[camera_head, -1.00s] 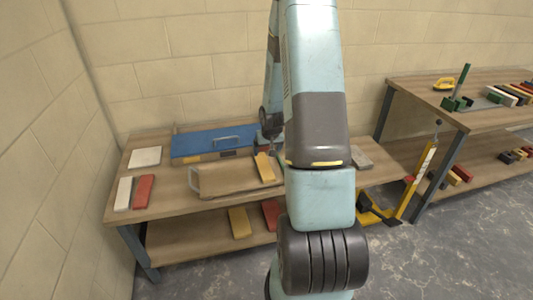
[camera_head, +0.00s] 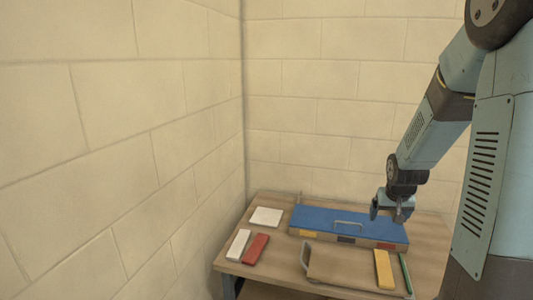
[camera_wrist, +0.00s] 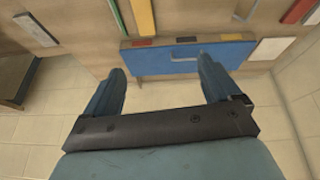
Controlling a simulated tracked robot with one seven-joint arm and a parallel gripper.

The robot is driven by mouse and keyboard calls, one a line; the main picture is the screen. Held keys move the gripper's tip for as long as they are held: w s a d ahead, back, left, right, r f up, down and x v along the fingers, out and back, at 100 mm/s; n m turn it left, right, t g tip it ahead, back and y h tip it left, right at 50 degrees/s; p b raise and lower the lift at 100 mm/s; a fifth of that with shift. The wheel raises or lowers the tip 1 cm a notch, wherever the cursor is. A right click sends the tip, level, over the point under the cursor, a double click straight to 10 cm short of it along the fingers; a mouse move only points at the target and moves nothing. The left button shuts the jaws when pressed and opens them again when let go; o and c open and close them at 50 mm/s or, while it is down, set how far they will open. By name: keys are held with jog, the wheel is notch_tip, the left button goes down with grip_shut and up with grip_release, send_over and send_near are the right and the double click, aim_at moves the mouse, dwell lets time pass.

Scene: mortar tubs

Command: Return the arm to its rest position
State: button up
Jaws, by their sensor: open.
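My arm comes down from the upper right in the head view.
On the wooden bench (camera_head: 227,250) lie a white square tile (camera_head: 266,216), a white block (camera_head: 238,244), a red block (camera_head: 255,249) and a thin green piece (camera_head: 406,273). Block walls close in behind and at left. Space above the bench left of the arm is clear.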

jog(key=s+a+r+n, duration=0.1)
jog(key=s+a+r, duration=0.3)
jog(key=s+r, duration=0.25)
jog(key=s+a+r, duration=0.5)
jog(key=r, duration=0.3)
jog(key=s+a+r, duration=0.2)
jog(key=s, duration=0.4)
jog(key=s+a+r+n+t+y, duration=0.1)
jog(key=s+a+r, duration=0.2)
jog(key=s, duration=0.4)
jog(key=shift+s+y, duration=0.3)
